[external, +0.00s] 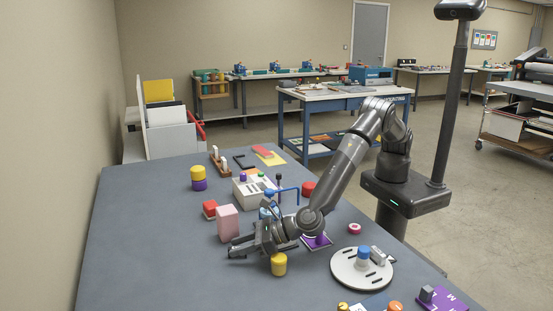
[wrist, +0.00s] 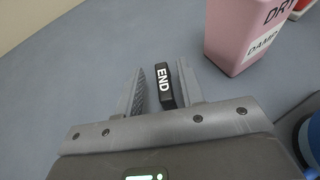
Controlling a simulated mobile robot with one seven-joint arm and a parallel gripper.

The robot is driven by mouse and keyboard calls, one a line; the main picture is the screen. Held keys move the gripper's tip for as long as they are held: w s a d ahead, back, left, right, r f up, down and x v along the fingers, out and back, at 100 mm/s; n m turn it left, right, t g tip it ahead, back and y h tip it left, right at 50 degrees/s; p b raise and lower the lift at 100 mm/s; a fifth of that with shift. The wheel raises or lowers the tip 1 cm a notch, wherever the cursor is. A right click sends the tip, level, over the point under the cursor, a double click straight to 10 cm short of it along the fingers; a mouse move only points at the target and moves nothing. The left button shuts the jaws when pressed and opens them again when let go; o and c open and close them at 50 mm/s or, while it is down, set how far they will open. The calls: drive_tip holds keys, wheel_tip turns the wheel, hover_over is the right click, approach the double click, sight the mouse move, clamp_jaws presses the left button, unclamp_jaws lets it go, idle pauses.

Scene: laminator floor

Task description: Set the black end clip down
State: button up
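The black end clip (wrist: 165,88), marked END in white, lies between the two fingers of my gripper (wrist: 160,86) in the wrist view. It sits close against the right finger, with a strip of grey table showing between it and the left finger. The fingers stand apart, so my gripper looks open around the clip. In the external view my gripper (external: 243,246) is low over the grey table (external: 150,240), left of the yellow cylinder. I cannot pick the clip out from the dark fingers there.
A pink block (external: 227,223) stands just behind my gripper; its DRY and DAMP lettering shows in the wrist view (wrist: 240,40). A yellow-topped cylinder (external: 279,265) is close on the right. A red block (external: 210,208) is farther back. The table's left front is clear.

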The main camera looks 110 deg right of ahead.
drive_tip(key=shift+s+f, duration=0.25)
drive_tip(key=shift+f, duration=0.45)
drive_tip(key=shift+r, duration=0.25)
drive_tip(key=v, duration=0.4)
drive_tip(key=r+v, duration=0.1)
drive_tip(key=v, duration=0.7)
drive_tip(key=shift+w+a+r, duration=0.1)
drive_tip(key=shift+w+r, duration=0.1)
